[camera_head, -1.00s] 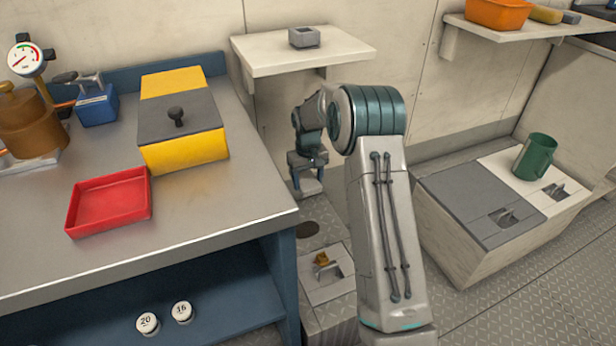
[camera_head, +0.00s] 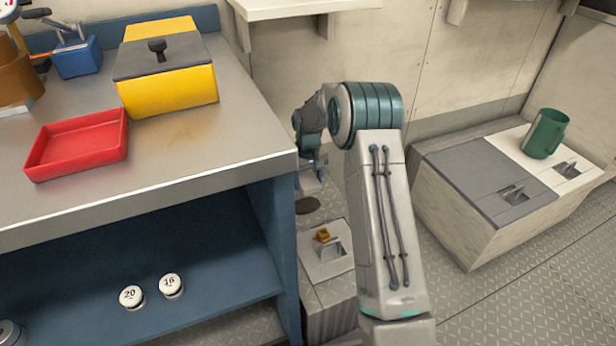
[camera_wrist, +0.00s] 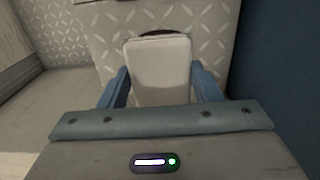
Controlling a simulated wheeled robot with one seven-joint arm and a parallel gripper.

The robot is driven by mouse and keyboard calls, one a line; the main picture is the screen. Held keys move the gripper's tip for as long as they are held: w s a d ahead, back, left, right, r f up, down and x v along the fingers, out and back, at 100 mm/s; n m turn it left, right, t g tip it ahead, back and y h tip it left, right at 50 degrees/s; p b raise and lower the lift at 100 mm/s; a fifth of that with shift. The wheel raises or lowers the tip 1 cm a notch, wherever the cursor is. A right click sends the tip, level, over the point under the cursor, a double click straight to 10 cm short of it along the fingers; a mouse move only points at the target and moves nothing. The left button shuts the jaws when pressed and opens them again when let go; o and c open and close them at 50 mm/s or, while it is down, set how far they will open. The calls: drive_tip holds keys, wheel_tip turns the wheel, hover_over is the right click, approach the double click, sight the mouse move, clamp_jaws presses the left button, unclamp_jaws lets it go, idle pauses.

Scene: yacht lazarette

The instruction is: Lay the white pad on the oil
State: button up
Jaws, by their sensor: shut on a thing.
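The white pad (camera_wrist: 160,72) is between the two blue fingers of my gripper (camera_wrist: 160,90) in the wrist view. The gripper is shut on it. A dark round patch, which looks like the oil (camera_head: 307,205), lies on the floor beside the workbench. Its dark edge (camera_wrist: 157,33) shows just past the far end of the pad in the wrist view; the pad hides the rest. In the head view my gripper (camera_head: 312,182) is above and close to the patch, partly behind my arm. I cannot make out the pad clearly there.
The workbench (camera_head: 200,165) stands at left, with a red tray (camera_head: 75,165) and a yellow box (camera_head: 190,90). A low hatch box (camera_head: 328,262) with a small orange-brown object is in front of the patch. A locker (camera_head: 460,215) with a green mug (camera_head: 545,133) stands at right.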

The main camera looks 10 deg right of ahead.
drive_tip(key=shift+f+b, duration=1.95)
drive_tip(key=shift+f, duration=3)
drive_tip(key=shift+f, duration=0.25)
drive_tip(key=o, duration=1.1)
drive_tip(key=shift+c, duration=0.2)
